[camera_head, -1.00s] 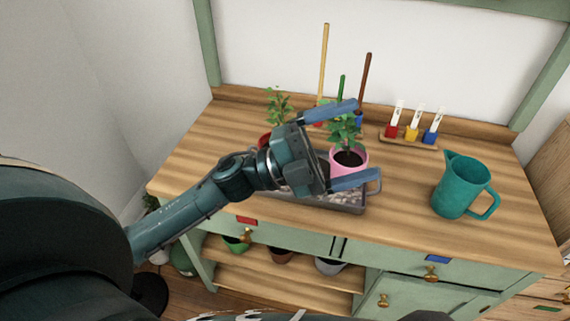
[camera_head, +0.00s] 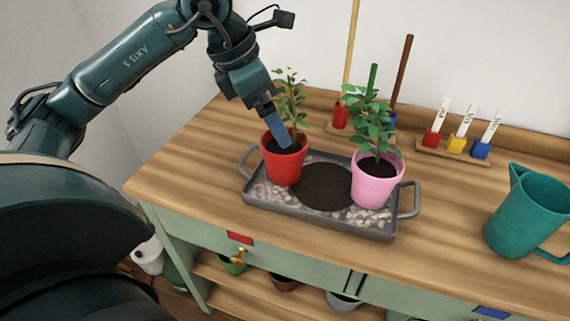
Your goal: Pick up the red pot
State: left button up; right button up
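The red pot (camera_head: 281,167) stands upright at the left end of a grey tray (camera_head: 300,216), holding dark soil and a leafy green plant (camera_head: 291,100). My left gripper (camera_head: 284,138) points down over it from above, with one blue finger seen reaching to the soil just inside the rim, left of the stem. The other finger is hidden, so I cannot tell how far the gripper is open or whether it touches the pot wall. My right gripper is not in view.
A pink pot (camera_head: 377,179) with a plant stands at the tray's right end, with a dark round soil patch (camera_head: 324,186) between the pots. A teal jug (camera_head: 528,213) is at the right. Long-handled tools and a rack of coloured labels (camera_head: 456,146) stand behind.

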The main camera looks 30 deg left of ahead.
aim_at(289, 149)
pick_arm(q)
jog(key=x, duration=0.3)
jog(key=shift+w+d+f, duration=0.1)
jog(key=shift+f, duration=0.2)
jog(key=b+x, duration=0.1)
jog(key=x, duration=0.4)
jog(key=shift+f, duration=0.25)
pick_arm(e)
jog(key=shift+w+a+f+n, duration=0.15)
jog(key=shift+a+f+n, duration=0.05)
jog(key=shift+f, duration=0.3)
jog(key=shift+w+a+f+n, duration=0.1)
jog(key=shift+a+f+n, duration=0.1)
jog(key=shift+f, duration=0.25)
pick_arm(q)
jog(key=shift+c, duration=0.3)
jog(key=shift+c, duration=0.7)
jog(key=shift+r, duration=0.1)
jog(key=c, duration=1.2)
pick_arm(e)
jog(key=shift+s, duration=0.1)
